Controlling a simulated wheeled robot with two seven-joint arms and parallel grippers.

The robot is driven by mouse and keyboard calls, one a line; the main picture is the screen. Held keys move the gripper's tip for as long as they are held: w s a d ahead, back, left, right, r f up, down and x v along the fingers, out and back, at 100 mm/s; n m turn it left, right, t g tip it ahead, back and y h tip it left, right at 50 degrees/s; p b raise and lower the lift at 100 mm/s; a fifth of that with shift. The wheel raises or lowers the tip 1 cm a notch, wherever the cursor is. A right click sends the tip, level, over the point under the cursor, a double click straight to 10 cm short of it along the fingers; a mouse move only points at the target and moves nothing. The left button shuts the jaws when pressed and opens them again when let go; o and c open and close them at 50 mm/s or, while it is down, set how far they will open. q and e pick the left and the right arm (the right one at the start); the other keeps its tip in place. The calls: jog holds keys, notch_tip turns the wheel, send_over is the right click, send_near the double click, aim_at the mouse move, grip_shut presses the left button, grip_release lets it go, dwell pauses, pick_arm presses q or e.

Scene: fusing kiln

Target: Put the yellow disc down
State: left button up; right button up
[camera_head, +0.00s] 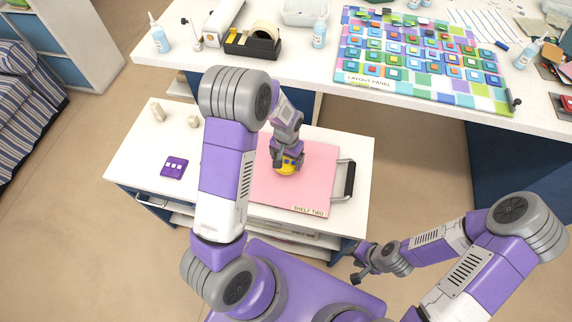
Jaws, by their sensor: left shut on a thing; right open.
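The yellow disc (287,168) is in my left gripper (286,162), over the pink board labelled "SHELF TWO" (300,190). The gripper is shut on it and partly hides it. The disc is low over the board; I cannot tell whether it touches. My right gripper (362,263) is open and empty, off to the right and in front of the white cart (140,140) that carries the board.
A purple block with pale squares (174,167) and two small beige pieces (158,112) stand on the cart's left side. A dark handle (349,180) is at the board's right. The bench behind holds a colourful layout panel (369,82), a tape dispenser (253,43) and bottles (319,32).

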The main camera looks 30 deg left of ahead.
aim_at(287, 161)
pick_arm(q)
jog(key=shift+f+b, duration=0.45)
jog(key=shift+f, duration=1.35)
jog(key=shift+f, duration=0.2)
jog(key=o, duration=0.9)
jog(key=shift+r, duration=0.1)
